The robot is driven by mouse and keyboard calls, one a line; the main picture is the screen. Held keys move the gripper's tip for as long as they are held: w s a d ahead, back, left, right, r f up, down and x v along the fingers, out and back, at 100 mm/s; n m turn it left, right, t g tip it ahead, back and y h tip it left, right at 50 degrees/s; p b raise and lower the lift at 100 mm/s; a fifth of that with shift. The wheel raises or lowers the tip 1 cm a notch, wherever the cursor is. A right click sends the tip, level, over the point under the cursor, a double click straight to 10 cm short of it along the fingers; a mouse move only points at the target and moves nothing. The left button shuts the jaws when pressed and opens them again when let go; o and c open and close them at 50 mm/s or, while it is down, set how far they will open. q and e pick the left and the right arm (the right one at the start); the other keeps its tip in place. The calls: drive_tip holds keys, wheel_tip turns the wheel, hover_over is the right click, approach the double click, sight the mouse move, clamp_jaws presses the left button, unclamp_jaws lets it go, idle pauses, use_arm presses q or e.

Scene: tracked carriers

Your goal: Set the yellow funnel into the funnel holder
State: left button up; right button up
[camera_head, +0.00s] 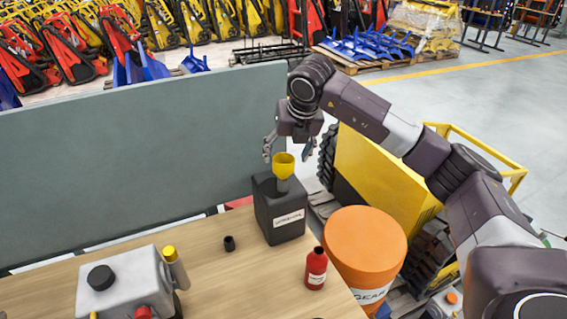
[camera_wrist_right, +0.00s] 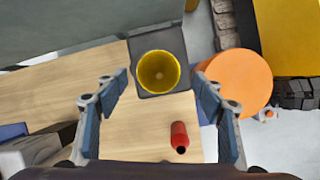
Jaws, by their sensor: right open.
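The yellow funnel (camera_head: 284,164) stands upright with its mouth up in the top of a dark canister (camera_head: 278,215) at the far right of the table. It also shows in the right wrist view (camera_wrist_right: 158,71), seen from above. My right gripper (camera_head: 288,152) is open and empty, pointing down above the funnel with a finger on either side. Both fingers show wide apart in the right wrist view (camera_wrist_right: 161,92). I cannot tell for sure which thing is the funnel holder. My left gripper is in neither view.
A red bottle (camera_head: 316,268) stands near the table's right edge. A small black cap-like piece (camera_head: 229,243) lies left of the canister. A grey box-shaped unit (camera_head: 125,285) is front left, beside a yellow-topped cylinder (camera_head: 175,268). An orange drum (camera_head: 365,243) stands right of the table.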

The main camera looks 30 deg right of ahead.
sight(285, 160)
drive_tip(key=shift+p+x, duration=0.4)
drive_tip(key=shift+x, duration=0.7)
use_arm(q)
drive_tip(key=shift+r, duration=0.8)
use_arm(e)
drive_tip(key=shift+w+f, duration=0.1)
drive_tip(key=shift+f, duration=0.35)
drive_tip(key=shift+c, duration=0.3)
drive_tip(key=c, duration=1.2)
drive_tip(key=shift+o, duration=0.2)
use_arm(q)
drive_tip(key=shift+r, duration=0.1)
use_arm(e)
drive_tip(key=shift+r, duration=0.15)
